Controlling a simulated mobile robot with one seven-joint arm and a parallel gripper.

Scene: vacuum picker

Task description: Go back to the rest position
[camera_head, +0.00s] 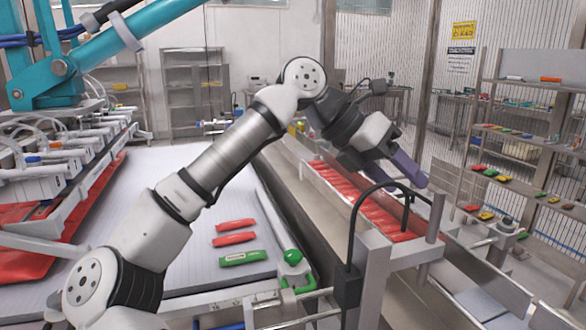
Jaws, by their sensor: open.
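My gripper (408,166) is at the end of my raised arm, right of the picture's middle. Its purple-grey fingers point down and right above the red-lined conveyor (345,190). I see nothing between the fingers. My arm rises from the bottom left, bends at the top middle and slopes down to the gripper.
Two red pieces (236,232) and a green piece (243,258) lie on the white table (180,265). A black curved cable (352,225) and metal post (375,262) stand close below the gripper. A teal machine (130,35) hangs at upper left. Shelves (540,140) stand right.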

